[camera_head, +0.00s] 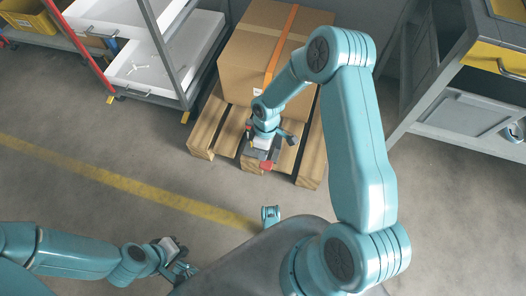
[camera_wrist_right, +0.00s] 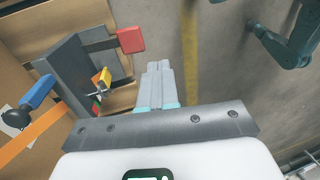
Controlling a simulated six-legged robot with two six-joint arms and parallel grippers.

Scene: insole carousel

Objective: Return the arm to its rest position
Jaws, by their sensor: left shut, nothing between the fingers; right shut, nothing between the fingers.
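My right arm (camera_head: 356,140) rises from the lower right, bends at a high elbow and reaches down over the wooden pallet. My right gripper (camera_wrist_right: 158,70) shows in the right wrist view with its two pale fingers together and nothing between them; its fingertips are hard to make out in the head view. My left arm (camera_head: 75,255) comes in low from the left. My left gripper (camera_head: 184,269) is shut and empty above the floor, near my body.
A strapped cardboard box (camera_head: 248,58) stands on a wooden pallet (camera_head: 206,130). A dark bracket (camera_wrist_right: 70,62) with red, blue and yellow parts is close beside my right gripper. A white-trayed rack (camera_head: 140,62) stands left, a grey workbench (camera_head: 455,115) right. The floor between is clear.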

